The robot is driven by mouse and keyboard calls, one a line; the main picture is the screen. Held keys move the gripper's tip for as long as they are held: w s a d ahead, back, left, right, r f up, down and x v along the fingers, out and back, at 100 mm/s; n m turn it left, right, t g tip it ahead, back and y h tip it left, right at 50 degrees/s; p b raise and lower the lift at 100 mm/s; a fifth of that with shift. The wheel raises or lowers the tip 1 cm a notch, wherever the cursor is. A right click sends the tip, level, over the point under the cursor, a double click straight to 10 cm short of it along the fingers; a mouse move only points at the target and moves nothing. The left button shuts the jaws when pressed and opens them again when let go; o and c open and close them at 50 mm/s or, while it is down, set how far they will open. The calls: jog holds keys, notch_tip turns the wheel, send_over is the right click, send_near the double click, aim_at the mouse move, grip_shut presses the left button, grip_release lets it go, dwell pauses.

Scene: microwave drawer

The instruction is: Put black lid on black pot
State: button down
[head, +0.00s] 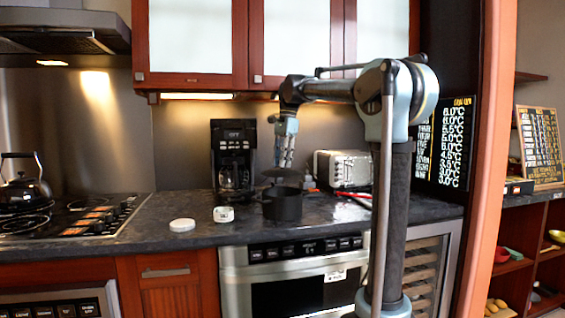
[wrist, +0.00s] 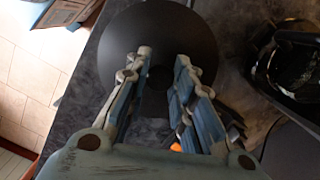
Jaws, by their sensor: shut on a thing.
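The black pot (head: 283,205) stands upright on the dark counter near its front edge, in the head view. The black lid (head: 279,172) hangs above the pot, apart from it, below my gripper (head: 284,160). In the wrist view the lid (wrist: 158,28) is a large dark disc beyond my gripper (wrist: 160,65), whose fingers are shut on the middle of it. The knob is mostly hidden between the fingers. The pot cannot be made out in the wrist view, where the lid covers much of the middle.
A black coffee maker (head: 233,155) stands behind and left of the pot. A small white container (head: 223,214) and a white round disc (head: 182,225) lie to the left. A toaster (head: 343,168) is at the back right. Upper cabinets (head: 195,40) hang above.

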aim_at(283, 168)
jog(key=shift+f, duration=2.9)
jog(key=shift+s+f, duration=0.15)
jog(key=shift+f, duration=0.25)
dwell(0.8)
jog(key=c, duration=1.3)
grip_release()
jog(key=o, duration=0.5)
